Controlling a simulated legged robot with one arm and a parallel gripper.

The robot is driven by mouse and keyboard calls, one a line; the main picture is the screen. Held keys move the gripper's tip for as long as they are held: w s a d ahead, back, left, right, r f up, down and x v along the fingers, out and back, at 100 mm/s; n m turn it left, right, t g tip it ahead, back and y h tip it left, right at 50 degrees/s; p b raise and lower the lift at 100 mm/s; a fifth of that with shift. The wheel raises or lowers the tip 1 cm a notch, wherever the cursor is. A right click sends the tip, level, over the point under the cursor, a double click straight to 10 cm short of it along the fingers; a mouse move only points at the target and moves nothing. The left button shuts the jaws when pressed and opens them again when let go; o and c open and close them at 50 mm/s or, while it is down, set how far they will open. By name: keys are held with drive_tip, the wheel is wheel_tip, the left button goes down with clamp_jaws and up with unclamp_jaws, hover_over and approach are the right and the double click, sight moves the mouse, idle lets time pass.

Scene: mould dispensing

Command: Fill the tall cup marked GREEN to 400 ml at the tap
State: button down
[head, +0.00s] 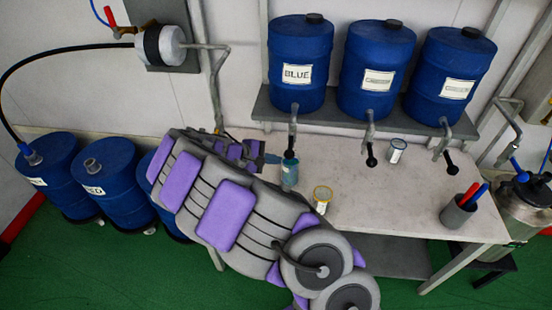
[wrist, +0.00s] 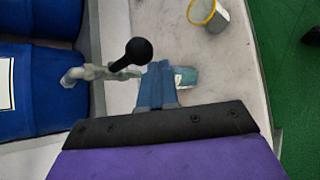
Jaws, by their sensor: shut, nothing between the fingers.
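A teal cup (head: 289,174) stands on the bench below the tap (head: 293,128) of the barrel marked BLUE (head: 300,62). In the wrist view the teal cup (wrist: 186,77) shows partly behind my fingers. Its marking cannot be read. My gripper (head: 271,158) is shut and empty, just left of this cup and close to the tap's black knob. In the wrist view my gripper (wrist: 158,68) points at the bench beside the black knob (wrist: 138,51). Whether it touches the knob or cup I cannot tell. The liquid level is not readable.
A yellow-rimmed cup (head: 322,194) stands nearer the bench's front edge. A grey-white cup (head: 397,152) stands further right. Two more blue barrels (head: 376,70) with taps sit on the shelf. A holder (head: 458,214) with red and blue sticks stands at right. The middle of the bench (head: 390,195) is clear.

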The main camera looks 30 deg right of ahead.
drive_tip(key=s+a+f+p+v, duration=0.1)
drive_tip(key=p+v, duration=0.1)
drive_tip(key=v, duration=0.9)
drive_tip(key=shift+a, duration=0.2)
drive_tip(key=shift+s+a, duration=0.1)
drive_tip(key=shift+a, duration=0.1)
